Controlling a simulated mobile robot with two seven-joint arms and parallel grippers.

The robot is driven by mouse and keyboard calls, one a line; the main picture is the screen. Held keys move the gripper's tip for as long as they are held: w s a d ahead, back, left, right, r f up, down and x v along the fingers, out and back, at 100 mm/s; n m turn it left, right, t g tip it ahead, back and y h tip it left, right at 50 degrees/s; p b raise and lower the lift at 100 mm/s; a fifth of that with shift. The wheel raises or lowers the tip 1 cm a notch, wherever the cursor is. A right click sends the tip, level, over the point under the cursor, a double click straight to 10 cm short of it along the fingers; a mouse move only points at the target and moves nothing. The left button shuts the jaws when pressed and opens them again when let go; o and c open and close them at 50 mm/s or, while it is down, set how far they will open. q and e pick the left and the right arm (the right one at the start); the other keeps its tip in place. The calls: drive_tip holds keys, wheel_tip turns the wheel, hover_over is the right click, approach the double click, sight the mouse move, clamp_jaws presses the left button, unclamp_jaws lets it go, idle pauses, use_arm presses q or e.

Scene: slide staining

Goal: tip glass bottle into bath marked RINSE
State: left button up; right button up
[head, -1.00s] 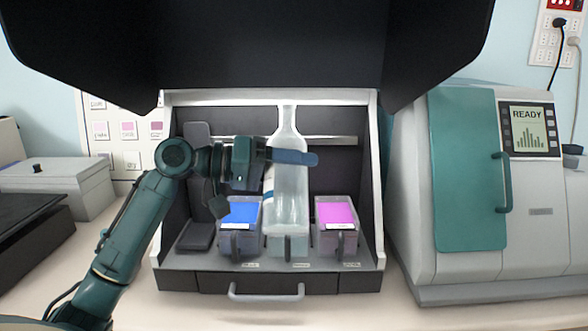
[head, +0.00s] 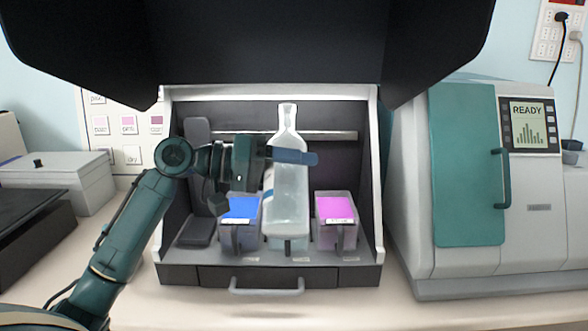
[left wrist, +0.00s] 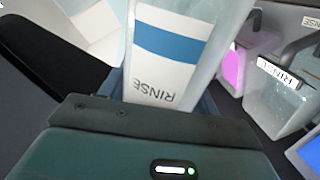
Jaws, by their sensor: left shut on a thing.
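A clear glass bottle (head: 288,195) with a narrow neck and a blue-banded label is held by my left gripper (head: 292,157), which is shut on its upper body. In the head view it is slightly tilted and overlaps the middle bath (head: 288,244); I cannot tell the gap between them. In the left wrist view the bottle (left wrist: 172,50) has a label reading RINSE. That view also shows a clear bath (left wrist: 278,105) with a partly readable RINSE label. My right gripper is not in view.
A blue-filled bath (head: 240,235) stands left of the middle bath and a pink-filled bath (head: 336,235) right of it. They stand in a dark cabinet with side walls and a raised black hood (head: 250,45). A grey-and-teal machine (head: 480,200) stands at the right.

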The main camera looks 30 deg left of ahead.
use_arm(q)
drive_tip(key=shift+s, duration=0.1)
idle(0.5)
drive_tip(key=shift+s+d+f+n+p, duration=0.15)
drive_tip(key=shift+n+p, duration=0.25)
drive_tip(key=shift+f, duration=0.1)
idle(0.5)
drive_tip(key=shift+s+d, duration=0.1)
drive_tip(key=shift+s+d+f+n+p, duration=0.1)
drive_tip(key=shift+s+f+n+p, duration=0.05)
drive_tip(key=shift+f+n+p, duration=0.35)
drive_tip(key=shift+g, duration=0.4)
idle(0.3)
drive_tip(key=shift+s+f+n+p, duration=0.15)
drive_tip(key=shift+f+n+p, duration=0.05)
drive_tip(key=shift+n+p, duration=0.3)
drive_tip(key=shift+f+h, duration=0.1)
drive_tip(key=shift+h, duration=0.2)
